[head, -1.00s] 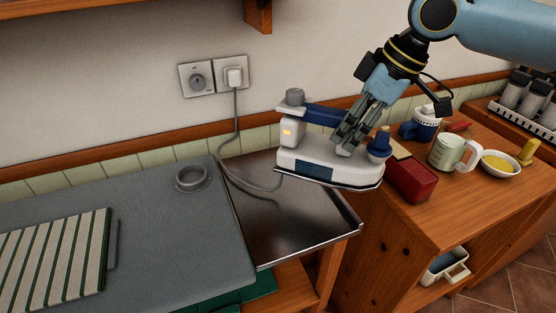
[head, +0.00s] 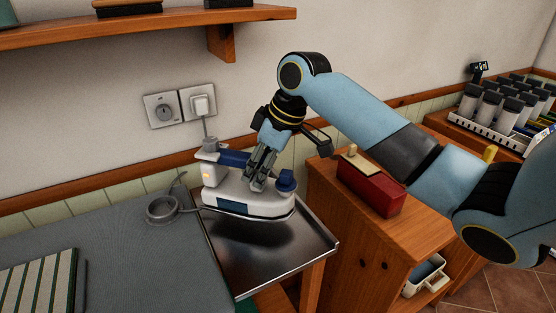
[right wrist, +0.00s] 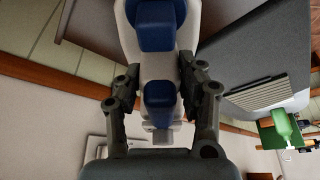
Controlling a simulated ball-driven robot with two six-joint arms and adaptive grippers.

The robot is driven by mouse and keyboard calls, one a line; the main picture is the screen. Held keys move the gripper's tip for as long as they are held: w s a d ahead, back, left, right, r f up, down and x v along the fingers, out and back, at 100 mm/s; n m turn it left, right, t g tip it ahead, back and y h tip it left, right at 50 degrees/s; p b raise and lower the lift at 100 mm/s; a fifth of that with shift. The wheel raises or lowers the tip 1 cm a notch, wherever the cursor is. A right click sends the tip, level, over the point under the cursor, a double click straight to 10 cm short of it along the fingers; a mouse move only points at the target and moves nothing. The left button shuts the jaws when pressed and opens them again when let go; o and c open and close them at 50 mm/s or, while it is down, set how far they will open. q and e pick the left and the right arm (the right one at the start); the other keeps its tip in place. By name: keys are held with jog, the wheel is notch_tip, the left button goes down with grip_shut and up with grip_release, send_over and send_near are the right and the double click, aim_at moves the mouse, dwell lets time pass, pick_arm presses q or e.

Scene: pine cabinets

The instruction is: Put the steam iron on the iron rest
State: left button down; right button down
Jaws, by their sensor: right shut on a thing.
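The steam iron (head: 245,201) is white with a blue handle and blue knob. My right gripper (head: 258,180) is shut on its handle and holds it level above the metal iron rest (head: 265,262), a shiny tray at the right end of the grey ironing board. A shadow lies on the tray under the iron, so it appears raised off it. In the right wrist view, the iron (right wrist: 130,40) sits between the fingers of my gripper (right wrist: 160,80). My left gripper is not in view.
The grey ironing board (head: 130,260) carries a grey ring (head: 162,209) and a striped cloth (head: 38,285). A red box (head: 370,190) stands on the wooden cabinet to the right. A cord runs from the wall socket (head: 198,103) behind the iron.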

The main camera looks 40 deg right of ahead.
jog(key=shift+w+f, duration=0.1)
jog(key=shift+f, duration=1.9)
jog(key=shift+f, duration=0.15)
jog(key=c, duration=0.8)
grip_release()
jog(key=v, duration=1.2)
